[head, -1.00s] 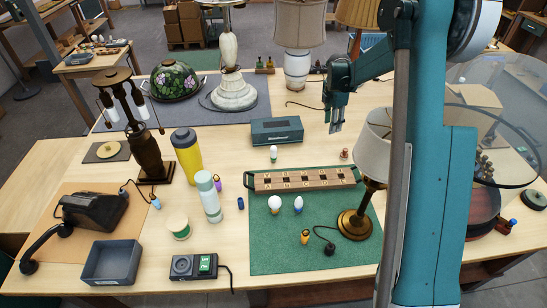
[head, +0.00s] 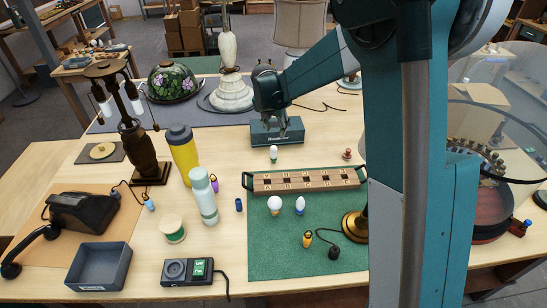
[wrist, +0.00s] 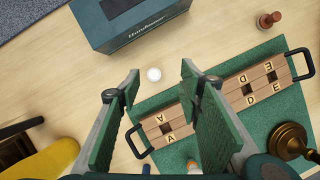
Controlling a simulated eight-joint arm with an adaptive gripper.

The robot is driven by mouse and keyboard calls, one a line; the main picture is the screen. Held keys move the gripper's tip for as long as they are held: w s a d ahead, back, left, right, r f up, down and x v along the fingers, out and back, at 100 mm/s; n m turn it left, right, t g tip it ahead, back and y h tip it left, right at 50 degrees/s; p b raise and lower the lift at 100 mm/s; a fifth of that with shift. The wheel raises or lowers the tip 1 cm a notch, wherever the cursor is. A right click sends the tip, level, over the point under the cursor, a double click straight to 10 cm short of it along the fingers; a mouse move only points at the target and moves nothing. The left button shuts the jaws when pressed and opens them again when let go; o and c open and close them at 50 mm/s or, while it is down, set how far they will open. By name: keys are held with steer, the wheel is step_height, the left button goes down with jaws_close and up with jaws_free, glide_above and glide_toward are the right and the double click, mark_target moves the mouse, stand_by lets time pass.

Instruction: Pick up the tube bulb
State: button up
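In the wrist view both green-padded fingers of my gripper (wrist: 160,72) are spread wide.
The teal box (head: 277,131) stands just behind the bulb. The wooden letter rack (head: 305,180) with black handles lies in front, on the green mat (head: 275,250). A round white bulb (head: 274,205) and a pointed white bulb (head: 300,205) stand on the mat. A yellow bottle (head: 184,155) stands left.

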steer(key=a, duration=0.2)
glide_above(274, 152)
steer(key=a, duration=0.1)
steer(key=shift+n, duration=0.3)
steer(key=f, duration=0.5)
steer(key=s+f, duration=0.1)
steer(key=f, duration=0.2)
steer(key=shift+f, duration=0.35)
steer(key=shift+w+f, duration=0.1)
steer(key=shift+x, duration=1.25)
steer(key=shift+x, duration=2.6)
steer(key=shift+a, duration=0.1)
